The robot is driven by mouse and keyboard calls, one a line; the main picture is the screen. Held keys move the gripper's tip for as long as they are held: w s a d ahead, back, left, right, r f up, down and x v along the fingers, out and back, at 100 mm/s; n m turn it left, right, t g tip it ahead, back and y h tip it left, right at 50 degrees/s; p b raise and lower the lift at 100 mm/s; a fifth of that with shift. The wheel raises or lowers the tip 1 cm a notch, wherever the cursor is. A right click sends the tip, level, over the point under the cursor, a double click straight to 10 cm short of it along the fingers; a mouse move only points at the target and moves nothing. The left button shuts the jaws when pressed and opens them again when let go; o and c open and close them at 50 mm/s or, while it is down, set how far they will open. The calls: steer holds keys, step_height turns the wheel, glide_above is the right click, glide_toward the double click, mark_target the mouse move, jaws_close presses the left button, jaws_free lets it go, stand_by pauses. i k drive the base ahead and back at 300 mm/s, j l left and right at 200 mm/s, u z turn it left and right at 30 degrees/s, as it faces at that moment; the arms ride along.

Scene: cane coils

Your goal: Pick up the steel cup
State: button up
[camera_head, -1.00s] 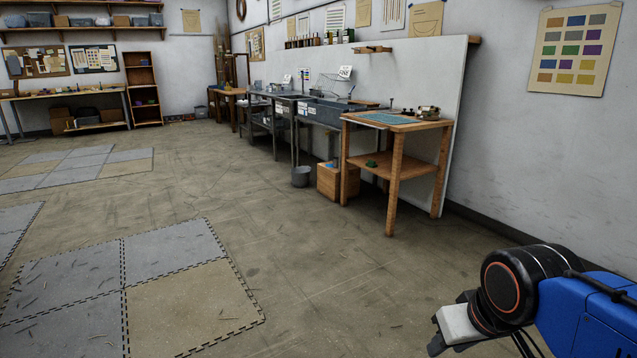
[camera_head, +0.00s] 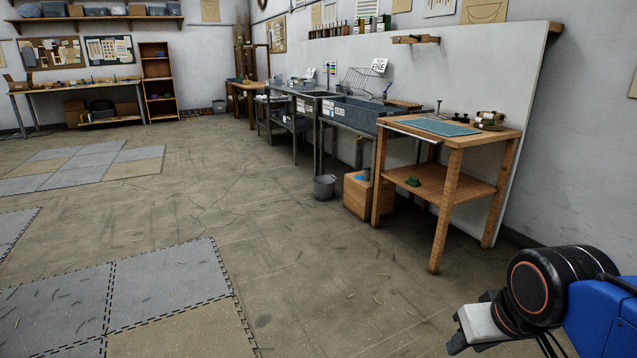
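I cannot make out a steel cup for certain. A small grey cylinder (camera_head: 367,173) stands on a wooden box (camera_head: 360,201) beside the near sink, next to a small blue thing (camera_head: 359,178). It could be the cup but is too small to tell. My gripper (camera_head: 466,333) is at the lower right, well in front of the benches and far from that box. Its fingers are partly cut off and hidden by its own body, so their opening does not show.
A wooden table (camera_head: 458,136) with a cutting mat stands right of the sinks (camera_head: 349,116). A grey bucket (camera_head: 324,187) is on the floor before them. Foam mats (camera_head: 165,280) lie at left. The floor between is clear.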

mark_target(368, 174)
steer(key=i, duration=3.7)
steer(key=i+z, duration=0.2)
steer(key=i, duration=0.15)
steer(key=i+j+z, duration=0.2)
steer(key=i, duration=0.15)
